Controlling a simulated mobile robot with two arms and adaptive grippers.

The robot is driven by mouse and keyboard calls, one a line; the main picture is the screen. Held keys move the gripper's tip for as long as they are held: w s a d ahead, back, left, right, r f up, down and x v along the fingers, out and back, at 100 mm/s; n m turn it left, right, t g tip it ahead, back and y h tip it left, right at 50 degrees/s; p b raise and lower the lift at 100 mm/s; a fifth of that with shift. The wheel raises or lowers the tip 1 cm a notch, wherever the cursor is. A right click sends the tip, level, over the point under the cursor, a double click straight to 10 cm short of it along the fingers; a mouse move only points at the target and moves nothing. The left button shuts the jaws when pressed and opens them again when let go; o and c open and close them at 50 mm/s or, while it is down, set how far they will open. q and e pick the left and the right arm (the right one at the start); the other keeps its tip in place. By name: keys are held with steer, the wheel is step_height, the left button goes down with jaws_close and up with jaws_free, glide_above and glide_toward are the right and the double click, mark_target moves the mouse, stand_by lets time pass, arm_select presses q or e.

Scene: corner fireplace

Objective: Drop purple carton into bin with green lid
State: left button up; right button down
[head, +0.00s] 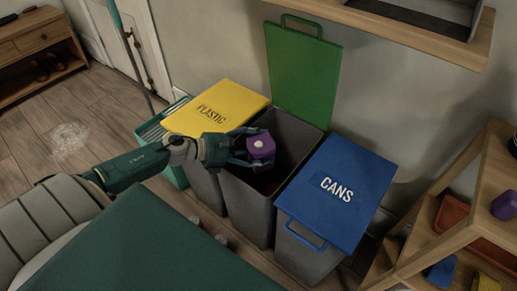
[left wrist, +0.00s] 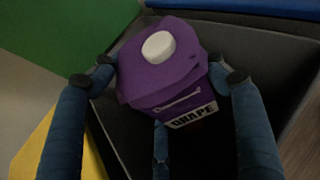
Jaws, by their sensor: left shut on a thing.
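My left gripper (head: 243,149) is shut on the purple carton (head: 261,151), which has a white cap. In the left wrist view the fingers of the left gripper (left wrist: 170,85) touch both sides of the carton (left wrist: 165,75), and its label reads "GRAPE". The carton is tilted, over the opening of the middle grey bin (head: 246,204). That bin's green lid (head: 304,72) stands open against the wall; it also shows in the left wrist view (left wrist: 65,35). My right gripper is not in view.
A bin with a yellow "PLASTIC" lid (head: 217,106) stands to the left, and one with a blue "CANS" lid (head: 340,188) to the right; both are closed. A wooden shelf (head: 430,262) with several objects is at the right. A wall shelf (head: 410,35) hangs above.

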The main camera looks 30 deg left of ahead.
arm_select(q)
steer(key=o, duration=1.2)
